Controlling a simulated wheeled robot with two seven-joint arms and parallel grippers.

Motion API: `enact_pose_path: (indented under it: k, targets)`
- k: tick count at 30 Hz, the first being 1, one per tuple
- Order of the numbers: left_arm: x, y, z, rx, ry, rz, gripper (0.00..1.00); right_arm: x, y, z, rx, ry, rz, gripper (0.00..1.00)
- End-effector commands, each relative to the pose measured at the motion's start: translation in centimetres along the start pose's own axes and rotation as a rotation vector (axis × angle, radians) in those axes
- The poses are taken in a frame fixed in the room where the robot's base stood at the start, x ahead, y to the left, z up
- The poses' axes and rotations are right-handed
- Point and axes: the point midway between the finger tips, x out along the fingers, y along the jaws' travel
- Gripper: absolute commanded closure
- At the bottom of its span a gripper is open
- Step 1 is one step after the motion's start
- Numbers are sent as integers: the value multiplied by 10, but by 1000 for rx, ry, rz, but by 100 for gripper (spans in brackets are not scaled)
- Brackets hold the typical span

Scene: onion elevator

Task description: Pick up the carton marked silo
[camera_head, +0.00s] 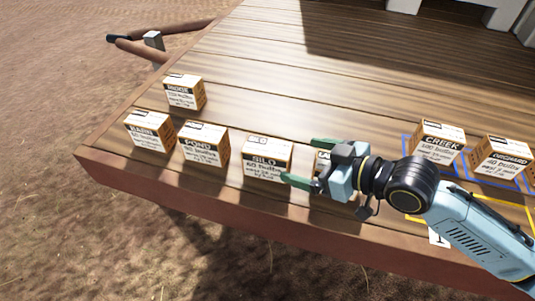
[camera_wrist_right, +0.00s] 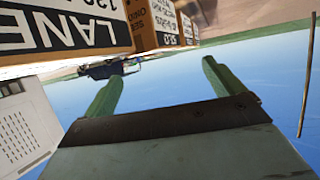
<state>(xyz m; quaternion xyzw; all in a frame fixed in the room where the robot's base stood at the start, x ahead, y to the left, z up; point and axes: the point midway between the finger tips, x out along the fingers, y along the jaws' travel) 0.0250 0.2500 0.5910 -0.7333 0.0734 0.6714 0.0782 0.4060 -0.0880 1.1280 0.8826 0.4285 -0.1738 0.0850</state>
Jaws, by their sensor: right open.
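The carton marked SILO (camera_head: 267,172) stands upright near the front edge of the wooden deck, white on top with orange and black sides. My right gripper (camera_head: 298,161) is open and empty, its green fingers reaching left toward the carton's right side. The nearer fingertip overlaps the carton's lower right corner in the head view; I cannot tell whether they touch. In the right wrist view the open fingers (camera_wrist_right: 160,82) point toward a row of cartons, with a carton marked LANE (camera_wrist_right: 65,25) close at upper left. My left gripper is not in view.
Cartons marked POND (camera_head: 204,146) and BARN (camera_head: 150,132) stand left of SILO, with another carton (camera_head: 185,93) behind. One carton (camera_head: 322,160) is partly hidden behind my gripper. CREEK (camera_head: 437,143) and ORCHARD (camera_head: 500,156) stand at right in blue outlines. The deck behind is clear.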

Motion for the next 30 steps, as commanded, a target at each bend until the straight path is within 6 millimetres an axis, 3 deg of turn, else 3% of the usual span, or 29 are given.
enact_pose_path:
  k: [2, 5, 14, 21, 30]
  targets:
    - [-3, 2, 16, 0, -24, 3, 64, 15, -1, -2, 0, 2, -2, 6]
    - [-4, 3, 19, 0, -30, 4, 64, 28, 0, -1, 0, 1, 1, 6]
    - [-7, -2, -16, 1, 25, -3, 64, 51, 2, -4, 0, 0, 0, 6]
    - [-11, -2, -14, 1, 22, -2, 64, 83, 6, -6, -1, 1, 1, 6]
    - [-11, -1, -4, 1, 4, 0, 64, 89, 5, -5, -2, -1, 1, 6]
